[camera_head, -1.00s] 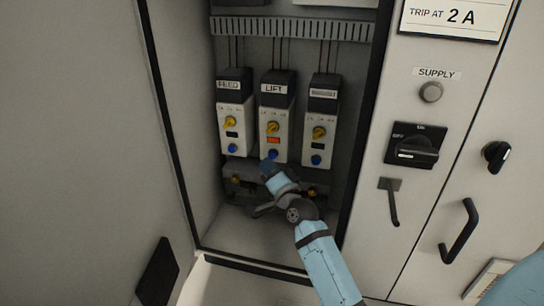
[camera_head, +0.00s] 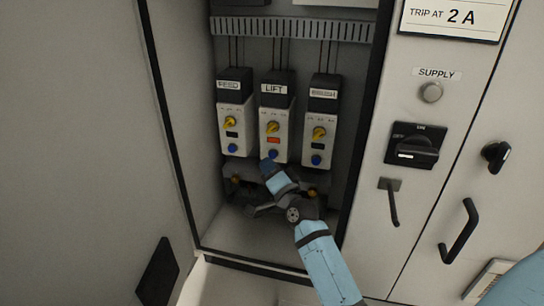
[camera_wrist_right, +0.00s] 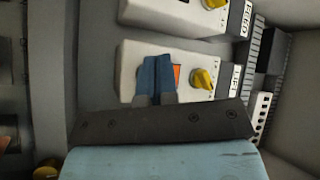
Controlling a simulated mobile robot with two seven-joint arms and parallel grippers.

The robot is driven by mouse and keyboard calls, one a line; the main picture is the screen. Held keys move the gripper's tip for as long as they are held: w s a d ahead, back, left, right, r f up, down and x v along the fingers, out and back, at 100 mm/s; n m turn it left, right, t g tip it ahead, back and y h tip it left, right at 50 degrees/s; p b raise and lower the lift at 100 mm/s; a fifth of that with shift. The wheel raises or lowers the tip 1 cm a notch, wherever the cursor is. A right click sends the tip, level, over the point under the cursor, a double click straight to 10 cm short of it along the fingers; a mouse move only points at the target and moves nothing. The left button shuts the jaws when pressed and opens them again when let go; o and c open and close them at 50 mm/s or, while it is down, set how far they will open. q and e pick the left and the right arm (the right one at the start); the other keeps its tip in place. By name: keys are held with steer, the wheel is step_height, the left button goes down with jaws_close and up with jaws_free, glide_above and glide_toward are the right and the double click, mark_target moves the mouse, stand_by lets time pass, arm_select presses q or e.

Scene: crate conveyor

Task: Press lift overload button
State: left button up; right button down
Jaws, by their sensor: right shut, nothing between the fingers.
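The LIFT overload unit (camera_head: 275,118) is the middle of three units in the open cabinet. It has a yellow dial (camera_head: 272,127), an orange-red window (camera_head: 273,140) and a blue button (camera_head: 273,154) near its bottom. My right gripper (camera_head: 266,163) is shut and empty, its tips just below that button; contact cannot be told. In the right wrist view, the blue fingertips (camera_wrist_right: 155,72) lie together over the LIFT unit's face (camera_wrist_right: 130,58), beside the orange window (camera_wrist_right: 177,76). The button is hidden there. My left gripper is not in view.
The FEED unit (camera_head: 234,112) stands to the left and another unit (camera_head: 320,122) to the right, each with a yellow dial and blue button. The cabinet door (camera_head: 95,110) is at left. A SUPPLY lamp (camera_head: 431,92) and rotary switch (camera_head: 413,147) are at right.

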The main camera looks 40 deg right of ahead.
steer(key=shift+w+d, duration=0.25)
steer(key=shift+d, duration=0.1)
steer(key=shift+w+d, duration=0.3)
stand_by(0.8)
steer(key=shift+s+a, duration=0.1)
steer(key=shift+s+a+p, duration=0.45)
steer(key=shift+s+a, duration=0.05)
steer(key=shift+a, duration=0.05)
stand_by(0.3)
steer(key=s+a+p, duration=0.2)
steer(key=s+a, duration=0.1)
steer(key=shift+s+a, duration=0.15)
steer(key=shift+a, duration=0.25)
stand_by(0.7)
